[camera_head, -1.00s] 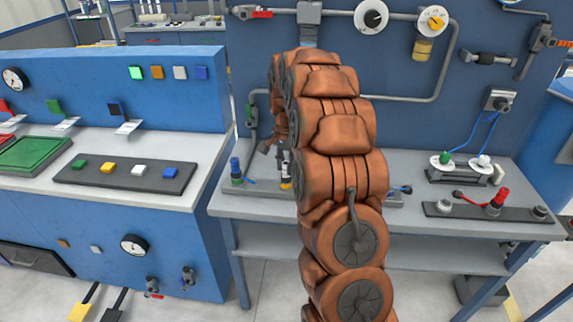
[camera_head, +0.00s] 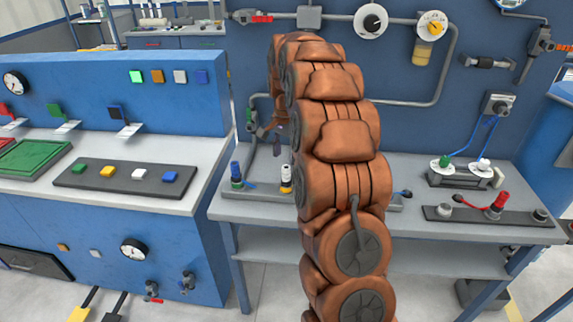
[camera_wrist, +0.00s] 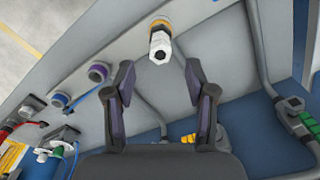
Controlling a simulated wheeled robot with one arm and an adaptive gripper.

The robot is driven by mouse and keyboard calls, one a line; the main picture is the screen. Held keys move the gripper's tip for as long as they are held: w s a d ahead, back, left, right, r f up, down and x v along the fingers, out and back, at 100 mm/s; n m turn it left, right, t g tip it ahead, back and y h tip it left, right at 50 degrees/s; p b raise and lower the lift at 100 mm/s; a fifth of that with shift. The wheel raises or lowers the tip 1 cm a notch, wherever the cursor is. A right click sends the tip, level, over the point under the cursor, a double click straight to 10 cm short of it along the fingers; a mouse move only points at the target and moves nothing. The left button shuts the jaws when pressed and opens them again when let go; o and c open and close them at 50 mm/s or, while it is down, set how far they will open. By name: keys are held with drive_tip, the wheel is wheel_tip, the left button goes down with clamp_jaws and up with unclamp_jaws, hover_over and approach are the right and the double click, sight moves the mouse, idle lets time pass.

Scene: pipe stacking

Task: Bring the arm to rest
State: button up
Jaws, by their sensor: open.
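My arm (camera_head: 340,135) rises in front of the workbench and bends over toward the wall panel. My gripper (camera_wrist: 159,75) shows in the wrist view with its two dark fingers spread apart and nothing between them. A white fitting with a yellow-orange band (camera_wrist: 160,42) stands on the bench beyond the fingertips. It also shows in the head view (camera_head: 286,178), just left of my arm. In the head view my gripper (camera_head: 268,130) is small, dark and partly hidden behind the arm; it is above the fitting and apart from it.
A grey pipe (camera_head: 395,103) with gauges runs along the blue wall close behind my arm. A red-handled valve (camera_head: 497,203) and a wired fixture (camera_head: 462,172) are right. A blue console (camera_head: 120,90) stands left.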

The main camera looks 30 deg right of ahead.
wheel_tip(320, 180, up, 6)
idle(0.4)
drive_tip(key=s+a+r+n+g, duration=0.15)
drive_tip(key=s+a+n, duration=0.65)
drive_tip(key=s+a, duration=0.9)
drive_tip(key=s+a+f+n, duration=0.3)
drive_tip(key=s, duration=0.7)
drive_tip(key=s+a+f+n, duration=0.3)
drive_tip(key=s, duration=0.7)
drive_tip(key=shift+s+a, duration=0.4)
drive_tip(key=shift+f, duration=0.1)
